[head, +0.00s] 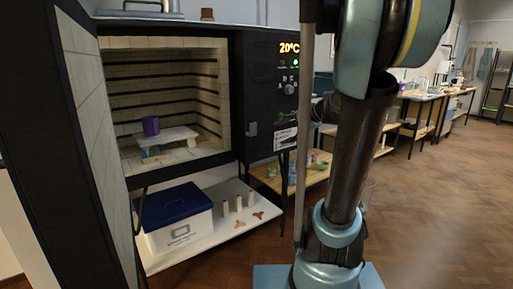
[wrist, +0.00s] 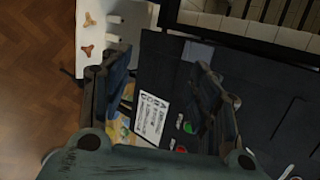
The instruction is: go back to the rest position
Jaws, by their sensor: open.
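My gripper (wrist: 161,65) shows in the wrist view with its two fingers spread apart and nothing between them. The dark side of the kiln, with a white label (wrist: 152,117), lies beyond the fingers. In the head view my arm rises on the right of the kiln (head: 265,80); my gripper cannot be made out there. The kiln door (head: 85,130) stands open at the left. Inside the kiln a purple cup (head: 151,125) stands on a white slab (head: 178,136). The slab is raised off the kiln floor on supports, partly hidden.
Under the kiln a white shelf (head: 230,232) holds a blue-lidded box (head: 175,220), several pale posts (head: 238,204) and orange three-armed stilts (head: 258,215). A low wooden table (head: 270,180) stands behind the kiln. Workbenches (head: 420,95) line the far wall. The wooden floor (head: 440,210) at the right is clear.

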